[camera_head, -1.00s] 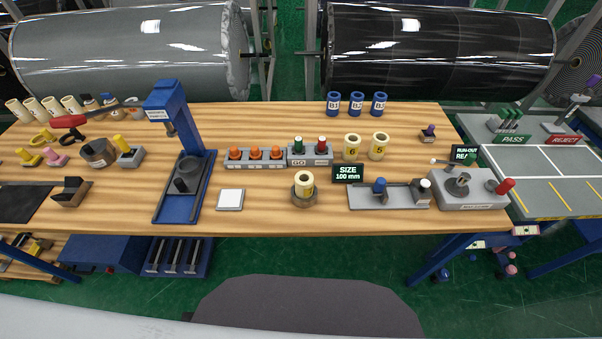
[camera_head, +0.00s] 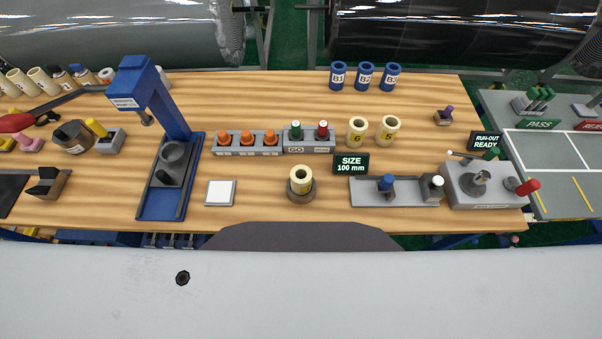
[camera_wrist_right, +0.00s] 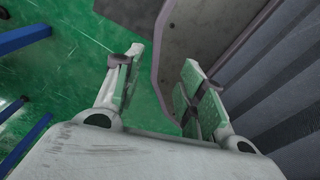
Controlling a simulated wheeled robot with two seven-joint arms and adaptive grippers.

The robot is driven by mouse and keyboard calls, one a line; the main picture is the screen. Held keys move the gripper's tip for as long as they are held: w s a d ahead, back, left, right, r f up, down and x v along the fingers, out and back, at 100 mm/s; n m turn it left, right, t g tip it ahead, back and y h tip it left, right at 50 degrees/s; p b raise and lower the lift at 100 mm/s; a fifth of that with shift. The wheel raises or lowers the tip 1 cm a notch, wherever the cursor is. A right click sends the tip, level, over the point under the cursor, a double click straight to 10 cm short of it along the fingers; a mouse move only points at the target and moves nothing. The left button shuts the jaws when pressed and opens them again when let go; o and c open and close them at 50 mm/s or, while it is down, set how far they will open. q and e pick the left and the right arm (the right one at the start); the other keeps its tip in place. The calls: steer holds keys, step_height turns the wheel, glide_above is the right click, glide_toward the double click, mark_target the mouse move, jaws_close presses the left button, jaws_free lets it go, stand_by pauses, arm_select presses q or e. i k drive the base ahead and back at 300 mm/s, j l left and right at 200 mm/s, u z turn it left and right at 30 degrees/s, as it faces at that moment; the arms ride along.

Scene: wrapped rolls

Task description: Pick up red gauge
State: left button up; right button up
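A red-topped gauge (camera_head: 322,131) stands upright in the right part of a grey holder (camera_head: 296,149) marked GO, at the middle of the table. A green-topped gauge (camera_head: 296,130) stands beside it on the left. My right gripper (camera_wrist_right: 163,60) shows only in the right wrist view. Its two fingers are apart with nothing between them, over green floor and beside a dark grey panel, away from the gauge. My left gripper is not in view.
Orange-topped pieces (camera_head: 248,138) stand left of the gauges. Cream rolls (camera_head: 388,130) stand to the right, and a SIZE display (camera_head: 351,164) in front right. A roll on a round stand (camera_head: 301,181) is in front. A blue press (camera_head: 165,140) rises at left. The wooden table (camera_head: 270,100) is clear behind the gauges.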

mark_target(322, 134)
steer(key=k+l+u, duration=0.15)
steer(key=l+u, duration=0.25)
steer(key=k+l+u, duration=0.25)
steer(key=u, duration=0.15)
steer(key=k+l+u, duration=0.25)
steer(key=u, duration=0.15)
steer(key=k+l+u, duration=0.2)
steer(key=u, duration=0.2)
steer(key=k+j, duration=0.05)
